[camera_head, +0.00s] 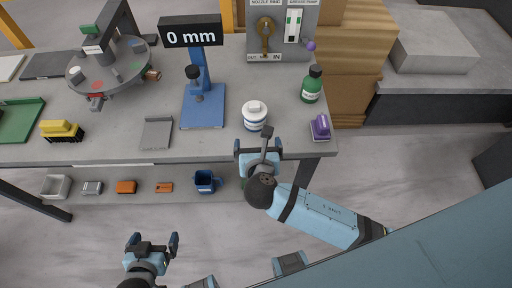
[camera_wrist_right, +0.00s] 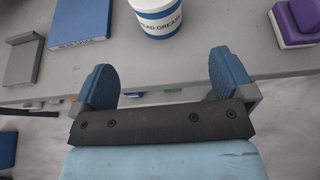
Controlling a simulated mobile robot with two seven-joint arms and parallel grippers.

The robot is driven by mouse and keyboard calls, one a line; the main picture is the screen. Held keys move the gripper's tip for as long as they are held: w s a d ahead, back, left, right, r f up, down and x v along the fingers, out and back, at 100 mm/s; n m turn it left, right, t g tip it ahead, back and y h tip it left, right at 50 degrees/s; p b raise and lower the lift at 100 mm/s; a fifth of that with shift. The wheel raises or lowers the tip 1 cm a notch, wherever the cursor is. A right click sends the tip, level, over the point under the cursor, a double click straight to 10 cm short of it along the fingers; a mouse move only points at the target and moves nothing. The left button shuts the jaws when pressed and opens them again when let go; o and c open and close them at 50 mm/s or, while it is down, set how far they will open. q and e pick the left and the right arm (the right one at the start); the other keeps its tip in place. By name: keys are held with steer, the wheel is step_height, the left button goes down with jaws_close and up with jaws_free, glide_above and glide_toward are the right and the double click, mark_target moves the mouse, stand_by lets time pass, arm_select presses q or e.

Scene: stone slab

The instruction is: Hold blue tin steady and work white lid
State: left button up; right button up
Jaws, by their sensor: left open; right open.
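The tin (camera_head: 255,121), a white tub with a blue band, stands upright near the front edge of the stone bench, with its white lid (camera_head: 255,107) on top. In the right wrist view the tin (camera_wrist_right: 157,18) shows its grease label, and its top is cut off. My right gripper (camera_head: 257,146) is open and empty, just in front of the tin and apart from it; its two blue fingers (camera_wrist_right: 162,78) point toward it. My left gripper (camera_head: 152,240) is open and empty, low at the left, in front of the bench and far from the tin.
A green bottle (camera_head: 311,86) and a purple block (camera_head: 320,127) stand right of the tin. A blue stand (camera_head: 203,106) with a 0 mm sign and a grey bracket (camera_head: 157,133) are to its left. A blue mug (camera_head: 206,182) sits on the lower shelf.

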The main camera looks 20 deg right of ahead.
mark_target(256, 125)
steer(key=x, duration=1.3)
steer(key=shift+r, duration=0.1)
steer(key=c, duration=1.3)
